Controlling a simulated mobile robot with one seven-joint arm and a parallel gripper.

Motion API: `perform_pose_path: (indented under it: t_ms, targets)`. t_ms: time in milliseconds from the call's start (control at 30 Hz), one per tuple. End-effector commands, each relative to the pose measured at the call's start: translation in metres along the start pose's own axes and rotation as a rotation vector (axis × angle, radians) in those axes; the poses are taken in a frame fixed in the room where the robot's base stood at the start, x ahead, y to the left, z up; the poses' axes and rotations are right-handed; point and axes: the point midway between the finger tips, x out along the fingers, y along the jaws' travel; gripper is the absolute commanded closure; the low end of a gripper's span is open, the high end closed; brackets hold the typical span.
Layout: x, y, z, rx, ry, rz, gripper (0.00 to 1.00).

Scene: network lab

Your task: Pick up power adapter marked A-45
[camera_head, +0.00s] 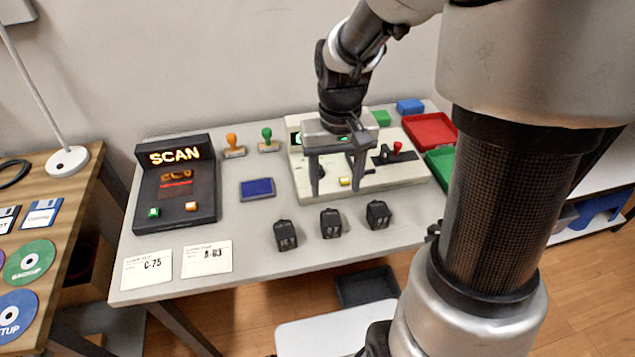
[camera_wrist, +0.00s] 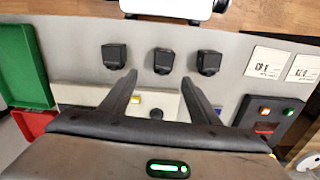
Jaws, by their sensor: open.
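Three black power adapters stand in a row near the front of the grey table: a left one (camera_head: 286,235), a middle one (camera_head: 330,223) and a right one (camera_head: 378,214). The wrist view shows the same row from the opposite side (camera_wrist: 114,56) (camera_wrist: 163,60) (camera_wrist: 209,62). Their markings are too small to read, so I cannot tell which is A-45. My gripper (camera_head: 336,186) is open and empty, pointing down above the cream machine behind the row. In the wrist view its fingertips (camera_wrist: 160,80) lie just short of the middle adapter.
A black SCAN device (camera_head: 176,183) stands at left, with a blue pad (camera_head: 257,189) and two stamps beside it. Cards (camera_head: 147,267) (camera_head: 207,259) reading C-75 and apparently A-83 lie at front left. Red (camera_head: 430,131) and green (camera_head: 440,165) trays are at right.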

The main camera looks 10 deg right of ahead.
Motion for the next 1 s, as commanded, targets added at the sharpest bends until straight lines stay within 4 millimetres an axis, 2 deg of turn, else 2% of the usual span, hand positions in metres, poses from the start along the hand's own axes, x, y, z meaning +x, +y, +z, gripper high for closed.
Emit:
perform_pose_path:
  t_ms: [33,133,233,433,700,800,1000]
  targets:
    - [0.015,0.000,0.001,0.000,-0.004,0.000,0.44]
    - [0.033,0.000,0.001,0.000,-0.003,0.000,0.44]
    - [0.045,0.000,0.000,0.000,-0.001,0.001,0.44]
    - [0.056,-0.001,0.001,0.000,0.000,0.000,0.44]
    - [0.095,-0.008,0.005,0.001,-0.001,0.000,0.44]
    - [0.102,-0.008,0.004,0.001,0.000,0.000,0.44]
    - [0.102,-0.008,0.004,0.001,0.002,0.000,0.44]
